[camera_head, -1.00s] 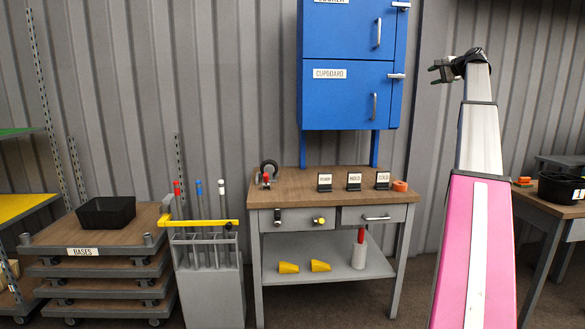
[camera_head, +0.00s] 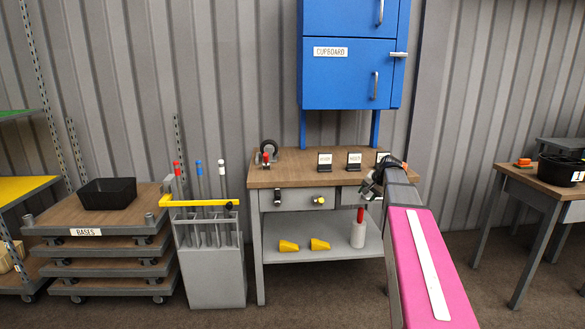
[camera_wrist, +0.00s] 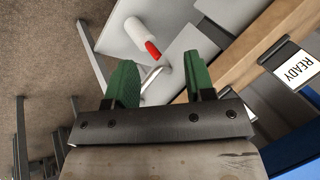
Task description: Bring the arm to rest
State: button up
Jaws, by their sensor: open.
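My gripper (camera_head: 369,188) is in front of the right end of the wooden-topped workbench (camera_head: 330,168) in the head view, and it partly covers the right drawer. My pink and grey arm reaches up to it from the lower right. In the wrist view, the two green fingers of my gripper (camera_wrist: 160,82) stand wide apart, with nothing held between them. Beyond the fingers, the wrist view shows a white bottle with a red tip (camera_wrist: 132,30) and a sign reading READY (camera_wrist: 294,64) at the bench edge.
A blue cupboard (camera_head: 345,75) hangs above the bench. A grey rack of rods (camera_head: 212,275) and stacked bases with a black bin (camera_head: 107,193) stand left. A side table (camera_head: 540,184) with a black container (camera_head: 562,170) stands right. Floor shows between bench and side table.

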jog(key=s+a+f+n+g+h, duration=0.1)
jog(key=s+a+f+n, duration=0.1)
jog(key=s+a+f, duration=0.2)
jog(key=s+a+f+n+g+h, duration=0.1)
jog(key=s+a+f, duration=0.3)
jog(key=s+f, duration=0.7)
jog(key=s+a+f+n+g+h, duration=0.1)
jog(key=s+a+f+n+g, duration=0.2)
jog(key=s+f, duration=0.4)
jog(key=s+a, duration=0.1)
jog(key=s, duration=0.6)
jog(key=shift+s+a+f+h, duration=0.15)
jog(key=shift+a+f+h, duration=0.1)
jog(key=shift+h, duration=0.15)
